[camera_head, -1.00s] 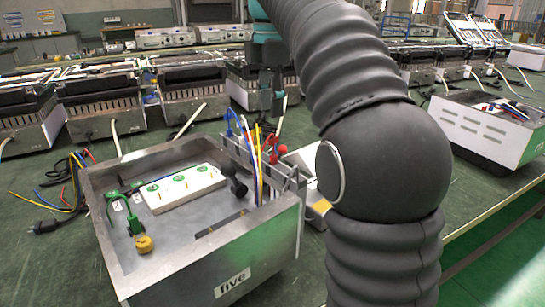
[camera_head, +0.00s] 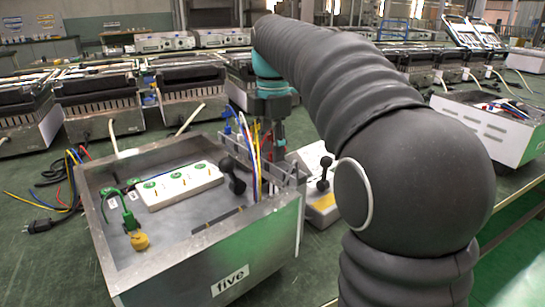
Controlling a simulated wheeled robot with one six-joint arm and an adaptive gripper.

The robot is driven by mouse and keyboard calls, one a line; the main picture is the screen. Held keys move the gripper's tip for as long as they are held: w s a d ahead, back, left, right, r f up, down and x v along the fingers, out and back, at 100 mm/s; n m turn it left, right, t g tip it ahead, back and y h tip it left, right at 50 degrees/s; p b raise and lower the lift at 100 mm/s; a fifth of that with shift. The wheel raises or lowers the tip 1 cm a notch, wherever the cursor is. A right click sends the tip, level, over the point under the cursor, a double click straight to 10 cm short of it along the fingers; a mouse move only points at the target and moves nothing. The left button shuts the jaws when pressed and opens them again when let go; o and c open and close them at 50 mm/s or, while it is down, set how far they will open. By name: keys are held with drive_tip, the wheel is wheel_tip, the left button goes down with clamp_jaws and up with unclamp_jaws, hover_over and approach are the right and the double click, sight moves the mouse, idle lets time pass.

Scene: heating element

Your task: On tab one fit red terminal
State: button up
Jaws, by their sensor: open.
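The red terminal is mostly hidden behind my gripper and the wires. My gripper (camera_head: 278,145) points down, open, over the rack's far end. Its fingertips are small and partly hidden, so contact with the red terminal cannot be told.
A green and yellow cable (camera_head: 129,219) lies in the box's left part. A black knobbed piece (camera_head: 236,181) stands by the block. My arm covers the right middle. Loose wires (camera_head: 55,200) lie at left.

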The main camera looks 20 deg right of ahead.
clamp_jaws()
drive_tip(key=shift+r, duration=0.1)
idle(0.3)
drive_tip(key=shift+r, duration=0.25)
wheel_tip(320, 180, up, 4)
drive_tip(key=shift+f+p, duration=0.25)
drive_tip(key=shift+p, duration=0.3)
drive_tip(key=s+d+r, duration=0.6)
drive_tip(key=s+d, duration=0.1)
drive_tip(key=d, duration=0.2)
drive_tip(key=shift+s+r, duration=0.15)
drive_tip(key=shift+r, duration=0.25)
